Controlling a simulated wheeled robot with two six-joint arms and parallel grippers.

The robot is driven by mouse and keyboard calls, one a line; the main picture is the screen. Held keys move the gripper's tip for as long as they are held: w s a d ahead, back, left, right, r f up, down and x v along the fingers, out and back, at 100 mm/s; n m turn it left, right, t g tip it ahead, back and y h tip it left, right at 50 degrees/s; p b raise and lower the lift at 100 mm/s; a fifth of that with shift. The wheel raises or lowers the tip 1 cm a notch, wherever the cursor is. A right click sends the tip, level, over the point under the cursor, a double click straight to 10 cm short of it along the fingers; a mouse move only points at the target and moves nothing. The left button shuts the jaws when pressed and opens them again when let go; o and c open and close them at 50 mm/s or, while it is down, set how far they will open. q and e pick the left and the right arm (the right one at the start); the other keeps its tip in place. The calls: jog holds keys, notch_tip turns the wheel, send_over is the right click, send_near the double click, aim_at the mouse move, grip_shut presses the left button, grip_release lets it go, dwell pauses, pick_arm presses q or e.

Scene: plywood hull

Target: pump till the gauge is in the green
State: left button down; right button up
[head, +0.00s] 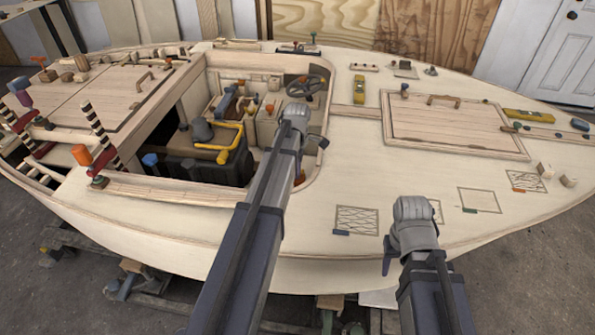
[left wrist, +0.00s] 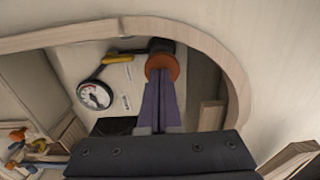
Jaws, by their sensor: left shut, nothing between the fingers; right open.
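The gauge (left wrist: 96,95) is a round white dial with a dark rim and some red on its face, on a pale panel in the left wrist view. Its needle's reading is too small to tell. An orange round piece (left wrist: 162,67) on a dark cylinder (left wrist: 161,46) stands right of it, perhaps the pump's handle. My left gripper (left wrist: 161,82) is shut and empty, its purple fingertips just in front of the orange piece; I cannot tell whether they touch. In the head view my left gripper (head: 297,112) is over the cockpit opening. My right gripper (head: 413,212) is open above the deck.
A yellow-handled lever (left wrist: 118,59) lies between gauge and cylinder. A curved wooden rim (left wrist: 215,52) arches around them. The cockpit holds a steering wheel (head: 306,86) and a dark engine-like block (head: 205,165) with a yellow pipe. A wooden hatch (head: 450,125) lies on the deck.

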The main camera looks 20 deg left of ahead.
pick_arm(q)
notch_tip(320, 180, down, 4)
jog(key=b, duration=0.4)
jog(key=shift+s+d, duration=0.1)
pick_arm(e)
notch_tip(320, 180, down, 4)
pick_arm(q)
jog(key=shift+r+p, duration=0.75)
notch_tip(320, 180, up, 5)
jog(key=p, duration=0.5)
notch_tip(320, 180, up, 8)
jog(key=p, duration=0.7)
jog(key=shift+p, duration=0.4)
pick_arm(e)
notch_tip(320, 180, up, 14)
jog(key=d, duration=0.1)
jog(key=shift+w+d+r, duration=0.15)
jog(key=shift+w+d, duration=0.1)
jog(key=shift+d, duration=0.05)
